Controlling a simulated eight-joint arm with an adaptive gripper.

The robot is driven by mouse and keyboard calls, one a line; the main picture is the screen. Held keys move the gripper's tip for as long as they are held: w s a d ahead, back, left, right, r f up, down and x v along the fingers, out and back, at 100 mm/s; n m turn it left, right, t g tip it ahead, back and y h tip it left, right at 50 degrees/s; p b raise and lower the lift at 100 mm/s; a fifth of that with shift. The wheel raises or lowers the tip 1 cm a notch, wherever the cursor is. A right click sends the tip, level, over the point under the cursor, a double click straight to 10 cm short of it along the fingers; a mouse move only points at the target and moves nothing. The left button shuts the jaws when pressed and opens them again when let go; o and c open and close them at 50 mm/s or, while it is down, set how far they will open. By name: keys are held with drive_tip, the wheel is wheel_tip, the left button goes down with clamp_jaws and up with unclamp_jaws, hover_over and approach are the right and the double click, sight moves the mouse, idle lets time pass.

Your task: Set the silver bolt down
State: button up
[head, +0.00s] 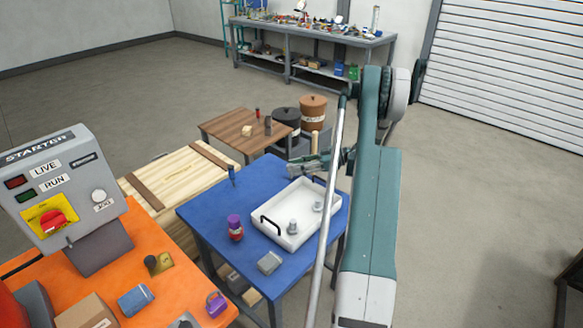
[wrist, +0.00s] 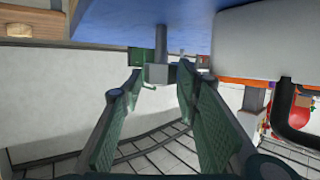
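The silver bolt (wrist: 160,48) shows in the wrist view, its block-like head between my fingertips and its shaft pointing toward the blue table (wrist: 130,15). My gripper (wrist: 160,76) appears shut on the bolt's head. In the head view my gripper (head: 302,168) is low at the far right part of the blue table (head: 205,215), just behind the white tray (head: 268,239). The bolt cannot be made out clearly there, and whether its shaft end touches anything cannot be told.
Two grey pieces (head: 292,227) stand in the tray, which has a black handle. A purple and red item (head: 235,226), a grey box (head: 269,263) and a dark blue peg (head: 231,175) are on the blue table. Its left part has free room.

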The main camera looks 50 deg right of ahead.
drive_tip(key=p+v, duration=0.1)
drive_tip(key=v, duration=0.9)
drive_tip(key=shift+p, duration=0.35)
idle(0.3)
